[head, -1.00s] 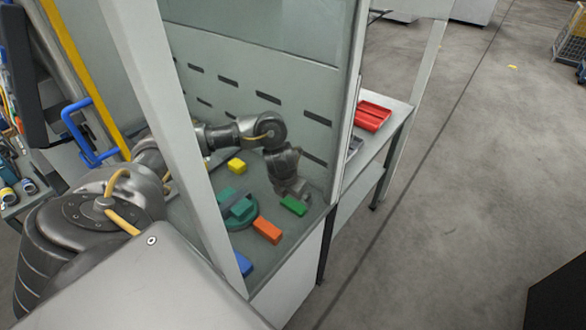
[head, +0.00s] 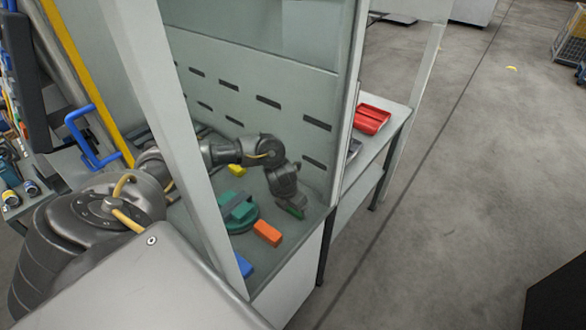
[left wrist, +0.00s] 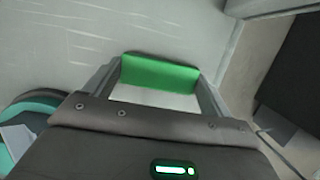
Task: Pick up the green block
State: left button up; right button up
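The green block (head: 298,213) lies on the enclosure's grey work surface near its front right edge. In the head view my left gripper (head: 292,207) is over the block and hides most of it. In the left wrist view the green block (left wrist: 160,75) spans the space between the two fingertips (left wrist: 160,80), one finger at each end. The fingers are well apart. I see no clear gap at the block's ends, but whether they press on it I cannot tell. My right gripper is not in view.
An orange block (head: 267,233) lies left of my gripper. A round green fixture (head: 238,226) holds a teal block (head: 240,210). A yellow block (head: 237,170) and a blue block (head: 244,266) lie nearby. The slotted panel (head: 255,100) stands behind; a red tray (head: 371,119) is outside.

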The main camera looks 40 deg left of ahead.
pick_arm(q)
jog(key=shift+c, duration=0.7)
jog(key=shift+s+a+r+b, duration=0.1)
jog(key=shift+a+r+b, duration=0.15)
jog(key=shift+b, duration=0.4)
notch_tip(320, 180, up, 11)
jog(key=p, duration=0.1)
jog(key=s+a+b, duration=0.2)
jog(key=s+a, duration=0.2)
jog(key=s+a+b, duration=0.3)
jog(key=s+a, duration=0.1)
jog(key=a, duration=0.1)
jog(key=s+a+b, duration=0.3)
jog(key=s+a, duration=0.1)
jog(key=shift+a+f, duration=0.1)
jog(key=shift+a, duration=0.3)
jog(key=shift+s+a+b, duration=0.4)
jog(key=shift+s+a, duration=0.05)
